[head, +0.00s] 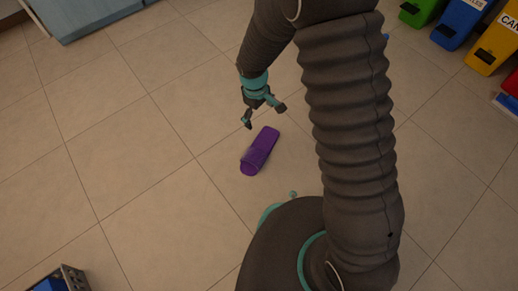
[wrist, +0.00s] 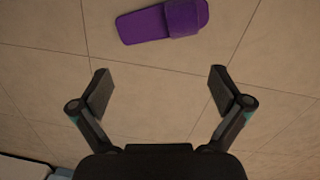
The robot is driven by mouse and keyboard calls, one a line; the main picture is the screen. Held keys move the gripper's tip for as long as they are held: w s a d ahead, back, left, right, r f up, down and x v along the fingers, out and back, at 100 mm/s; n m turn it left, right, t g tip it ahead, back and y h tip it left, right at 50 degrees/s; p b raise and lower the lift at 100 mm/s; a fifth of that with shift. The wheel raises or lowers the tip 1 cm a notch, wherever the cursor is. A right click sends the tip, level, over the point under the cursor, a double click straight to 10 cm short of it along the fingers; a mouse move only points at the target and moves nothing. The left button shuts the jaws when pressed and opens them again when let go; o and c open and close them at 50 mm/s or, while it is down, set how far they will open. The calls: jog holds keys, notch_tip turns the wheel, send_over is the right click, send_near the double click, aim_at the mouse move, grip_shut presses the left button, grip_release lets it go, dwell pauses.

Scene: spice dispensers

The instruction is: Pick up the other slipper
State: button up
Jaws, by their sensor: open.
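A purple slipper (head: 260,151) lies on the tiled floor near the middle of the head view. It also shows at the top of the wrist view (wrist: 145,26), ahead of my fingertips, with its strap toward the right. My gripper (head: 264,115) is above the floor, just beyond the slipper in the head view. My gripper's two fingers stand wide apart in the wrist view (wrist: 160,86), with only bare floor between them. The gripper is empty and apart from the slipper. Only one slipper is in view.
A blue-grey cabinet (head: 85,14) is at the upper left. A dark crate (head: 70,277) sits at the lower left. The floor around the slipper is clear.

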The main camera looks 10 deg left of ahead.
jog(key=s+a+f+n, duration=0.2)
jog(key=s+a+f, duration=0.15)
jog(key=f, duration=0.65)
jog(key=b, duration=0.1)
send_over(253, 155)
jog(key=a, duration=0.1)
jog(key=shift+g+h, duration=0.4)
jog(key=f, duration=0.7)
jog(key=shift+w+f, duration=0.2)
jog(key=shift+f, duration=0.05)
jog(key=shift+s+d+f+b, duration=0.1)
jog(key=shift+d+f+b, duration=0.1)
jog(key=shift+f, duration=0.8)
jog(key=shift+w+d+f+b, duration=0.1)
jog(key=shift+d+f+b, duration=0.1)
jog(key=shift+f, duration=0.8)
jog(key=shift+s+d+f+b, duration=0.1)
jog(key=shift+d+f+b, duration=0.1)
jog(key=shift+f, duration=0.8)
jog(key=c, duration=1.3)
